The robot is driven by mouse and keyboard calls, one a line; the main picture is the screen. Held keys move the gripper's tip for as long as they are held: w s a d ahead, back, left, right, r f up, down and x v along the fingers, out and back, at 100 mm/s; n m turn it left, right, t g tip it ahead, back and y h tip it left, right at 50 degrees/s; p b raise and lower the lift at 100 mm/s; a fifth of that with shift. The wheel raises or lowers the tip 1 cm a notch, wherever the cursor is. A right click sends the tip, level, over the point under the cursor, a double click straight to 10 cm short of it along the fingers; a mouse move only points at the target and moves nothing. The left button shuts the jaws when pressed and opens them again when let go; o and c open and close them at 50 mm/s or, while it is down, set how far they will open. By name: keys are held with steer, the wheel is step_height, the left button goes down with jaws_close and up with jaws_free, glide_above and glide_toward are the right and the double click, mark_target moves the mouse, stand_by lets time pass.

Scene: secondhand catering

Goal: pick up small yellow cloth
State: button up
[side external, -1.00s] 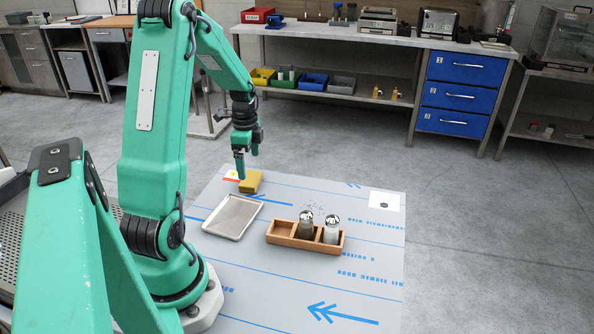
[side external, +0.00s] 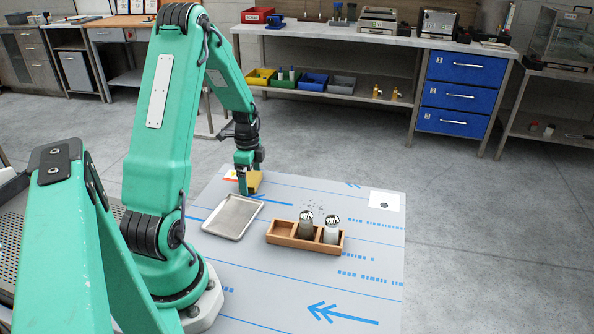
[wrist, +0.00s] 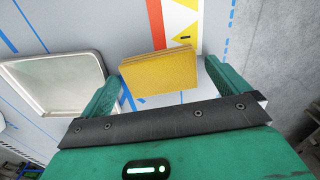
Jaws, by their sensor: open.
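The small yellow cloth (wrist: 158,73) looks like a folded pad and lies on the grey work surface. In the wrist view it sits between and just beyond the two green fingers of my gripper (wrist: 165,90), which are spread wide with nothing held. In the side external view the cloth (side external: 254,182) is partly hidden behind my gripper (side external: 249,180), which is low over it. I cannot tell whether a finger touches the cloth.
A metal tray (side external: 233,218) lies close to the cloth. A wooden caddy (side external: 282,237) holds two metal-topped shakers (side external: 331,230). A red, yellow and white marking (wrist: 178,25) is beside the cloth. The front of the surface is clear.

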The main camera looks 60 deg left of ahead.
mark_target(251, 178)
steer(key=shift+c, duration=0.4)
steer(key=c, duration=0.9)
steer(key=shift+r, duration=0.1)
steer(key=shift+r, duration=0.8)
step_height(251, 178, up, 2)
steer(key=shift+r, duration=0.15)
steer(key=w+d+r, duration=0.1)
steer(key=d+r, duration=0.1)
steer(key=d, duration=0.1)
steer(key=w+d+r, duration=0.1)
steer(key=d+r, duration=0.1)
steer(key=d, duration=0.2)
steer(key=w+d+r, duration=0.1)
steer(key=d+r, duration=0.2)
steer(key=d, duration=0.1)
steer(key=shift+d, duration=0.15)
steer(key=shift+o, duration=0.3)
steer(key=shift+w, duration=0.1)
steer(key=w+d+f, duration=0.3)
steer(key=w+d, duration=0.7)
steer(key=w, duration=0.2)
steer(key=shift+w+d, duration=0.15)
steer(key=shift+d, duration=0.15)
